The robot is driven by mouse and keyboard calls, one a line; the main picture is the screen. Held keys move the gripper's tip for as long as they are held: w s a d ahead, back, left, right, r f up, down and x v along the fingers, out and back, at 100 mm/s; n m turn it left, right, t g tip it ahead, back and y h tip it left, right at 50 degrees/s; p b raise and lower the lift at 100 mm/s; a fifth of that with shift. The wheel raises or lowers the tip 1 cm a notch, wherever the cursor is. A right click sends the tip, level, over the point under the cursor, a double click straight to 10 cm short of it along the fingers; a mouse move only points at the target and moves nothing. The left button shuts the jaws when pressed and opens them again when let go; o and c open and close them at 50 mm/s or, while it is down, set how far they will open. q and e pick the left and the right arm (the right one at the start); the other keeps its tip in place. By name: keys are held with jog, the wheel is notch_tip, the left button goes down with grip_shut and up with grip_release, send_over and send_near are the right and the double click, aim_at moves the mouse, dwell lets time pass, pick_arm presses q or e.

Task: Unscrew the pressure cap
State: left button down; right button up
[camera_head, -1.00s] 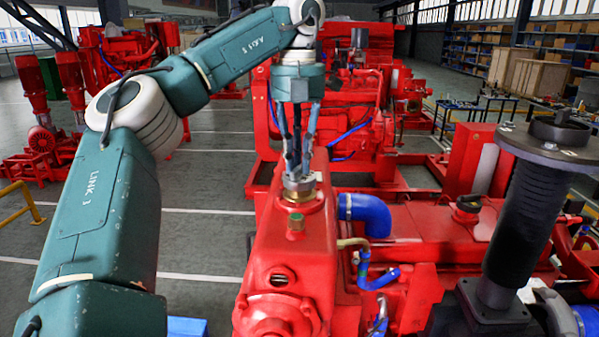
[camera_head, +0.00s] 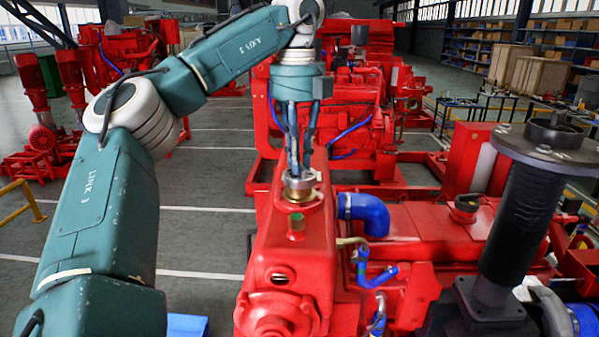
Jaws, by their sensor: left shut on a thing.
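The pressure cap (camera_head: 299,180) is a small silvery disc above a brass-coloured neck (camera_head: 298,193) on top of the red tank (camera_head: 290,245) of the pumpset. My left gripper (camera_head: 299,170) points straight down from above. Its fingers are shut on the cap's rim. More of the brass neck shows below the cap; I cannot tell whether the cap is fully clear of it. My right gripper is not in view.
A blue hose (camera_head: 364,213) leaves the tank's right side. A black cylinder with a flanged top (camera_head: 520,210) stands at the right. Another red engine (camera_head: 350,115) stands behind. The grey floor (camera_head: 205,230) left of the tank is mostly open.

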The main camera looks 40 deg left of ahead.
pick_arm(q)
jog(key=shift+f, duration=0.2)
jog(key=shift+r, duration=0.3)
jog(key=shift+r, duration=0.8)
jog(key=shift+r, duration=0.1)
jog(key=shift+r, duration=2.45)
